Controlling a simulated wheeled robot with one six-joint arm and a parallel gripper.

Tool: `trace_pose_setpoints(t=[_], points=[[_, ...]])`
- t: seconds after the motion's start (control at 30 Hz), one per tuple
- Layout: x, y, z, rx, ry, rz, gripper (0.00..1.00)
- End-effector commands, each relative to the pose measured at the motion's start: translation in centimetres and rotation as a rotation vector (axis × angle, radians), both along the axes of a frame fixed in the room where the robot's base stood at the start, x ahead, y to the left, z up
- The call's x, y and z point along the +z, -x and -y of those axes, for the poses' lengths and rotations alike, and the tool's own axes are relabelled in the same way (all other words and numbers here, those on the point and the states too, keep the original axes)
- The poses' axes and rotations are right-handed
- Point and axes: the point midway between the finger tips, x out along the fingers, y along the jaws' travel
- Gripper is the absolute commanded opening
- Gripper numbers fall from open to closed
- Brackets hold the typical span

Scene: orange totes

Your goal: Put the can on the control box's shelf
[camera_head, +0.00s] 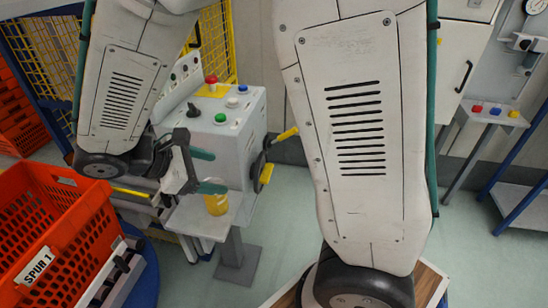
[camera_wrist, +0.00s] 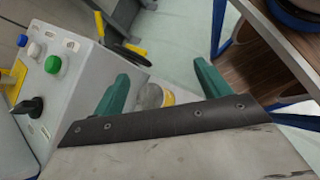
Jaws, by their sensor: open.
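A yellow can (camera_head: 216,205) with a pale top appears to stand upright on the small grey shelf (camera_head: 186,216) at the front of the control box (camera_head: 236,150). My gripper (camera_head: 209,171) is open, its two teal fingers apart, just above and beside the can. The control box (camera_wrist: 75,85) is on the left there.
An orange tote (camera_head: 50,225) labelled SPUR 1 is at the lower left. The box carries red, green and blue buttons, a black knob and a yellow-handled lever (camera_head: 284,135) on its right side. A yellow mesh fence (camera_head: 216,45) stands behind. Green floor (camera_head: 180,275) is clear below.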

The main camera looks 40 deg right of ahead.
Motion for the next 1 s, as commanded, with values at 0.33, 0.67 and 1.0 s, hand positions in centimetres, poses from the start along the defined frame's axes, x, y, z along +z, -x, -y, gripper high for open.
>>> trace_pose_setpoints(t=[0.33,0.67,1.0], points=[[6.8,8.4,5.7,-0.574,-0.39,0.353,0.76],[9.6,14.4,6.1,-0.983,-0.693,0.657,0.76],[10.1,15.4,5.8,-1.067,-0.762,0.725,0.76]])
